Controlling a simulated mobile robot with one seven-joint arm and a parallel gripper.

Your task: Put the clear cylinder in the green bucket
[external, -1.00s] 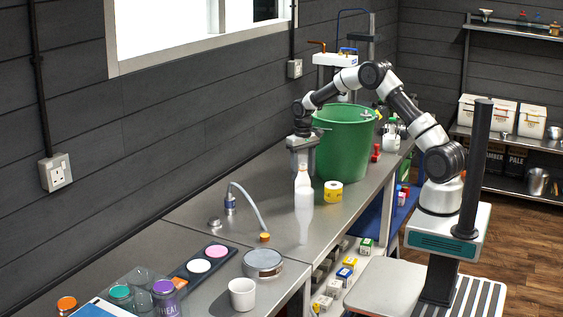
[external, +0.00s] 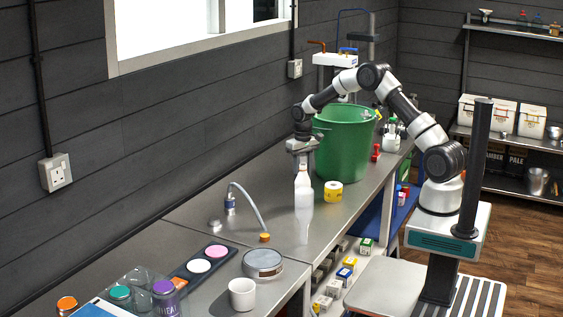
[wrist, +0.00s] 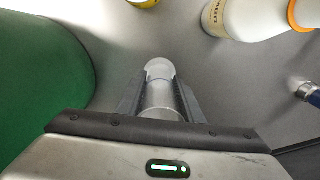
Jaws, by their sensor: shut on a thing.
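The clear cylinder (wrist: 160,92) stands between my fingers in the wrist view, and my gripper (wrist: 161,98) is shut on it. In the external view my gripper (external: 302,165) is low over the steel bench, just left of the green bucket (external: 345,145). The cylinder cannot be made out there, behind the fingers and a white bottle. The green bucket is large and stands on the bench; its wall also fills the left of the wrist view (wrist: 40,65). Its inside is not visible from here.
A white bottle (external: 304,205) stands close in front of my gripper, with a yellow tape roll (external: 333,191) to its right. A curved hose (external: 250,207) stands nearer on the bench. A white mug (external: 242,294) and a round tin (external: 263,263) are further forward.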

